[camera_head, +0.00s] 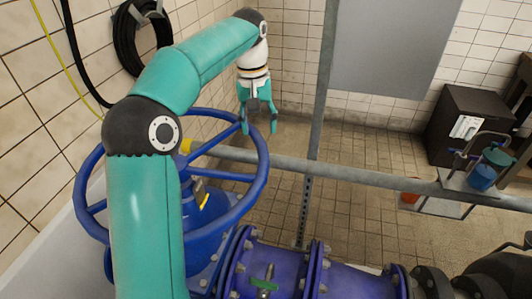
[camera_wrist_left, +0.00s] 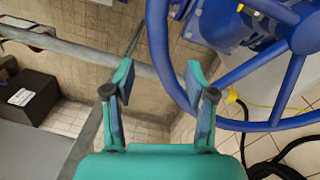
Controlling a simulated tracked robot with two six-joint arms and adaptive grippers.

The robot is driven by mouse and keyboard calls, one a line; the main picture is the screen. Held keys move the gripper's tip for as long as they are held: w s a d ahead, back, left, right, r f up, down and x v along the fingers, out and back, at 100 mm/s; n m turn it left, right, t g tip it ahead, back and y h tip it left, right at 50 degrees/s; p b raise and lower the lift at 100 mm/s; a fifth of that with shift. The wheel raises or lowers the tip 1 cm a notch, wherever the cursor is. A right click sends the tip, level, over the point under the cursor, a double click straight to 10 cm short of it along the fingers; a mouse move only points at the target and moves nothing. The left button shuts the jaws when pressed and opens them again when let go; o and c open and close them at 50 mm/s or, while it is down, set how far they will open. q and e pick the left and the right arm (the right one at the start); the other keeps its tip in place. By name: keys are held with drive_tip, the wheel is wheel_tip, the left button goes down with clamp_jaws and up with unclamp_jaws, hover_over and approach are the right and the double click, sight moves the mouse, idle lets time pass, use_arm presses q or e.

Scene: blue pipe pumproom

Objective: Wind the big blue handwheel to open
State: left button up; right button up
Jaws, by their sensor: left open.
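The big blue handwheel (camera_head: 262,175) sits on a blue valve at the left of the head view, partly hidden behind my left arm. Its rim and spokes also show at the upper right of the left wrist view (camera_wrist_left: 157,40). My left gripper (camera_head: 259,127) is open and points down at the wheel's far right rim. In the left wrist view the gripper (camera_wrist_left: 160,72) has its fingers spread, with the rim running between and behind the fingertips. The right fingertip overlaps the rim in the picture; I cannot tell if they touch. My right gripper is not in view.
A grey horizontal rail (camera_head: 350,176) and an upright post (camera_head: 318,120) stand beyond the wheel. Blue flanged pipe (camera_head: 280,265) runs right from the valve. A coiled black hose (camera_head: 135,38) hangs on the left tiled wall. A dark cabinet (camera_head: 470,125) stands at right.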

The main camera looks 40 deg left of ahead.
sight(262, 148)
use_arm(q)
drive_tip(key=f, duration=0.8)
drive_tip(key=shift+w+d+b, duration=0.2)
drive_tip(key=shift+b, duration=0.1)
clamp_jaws()
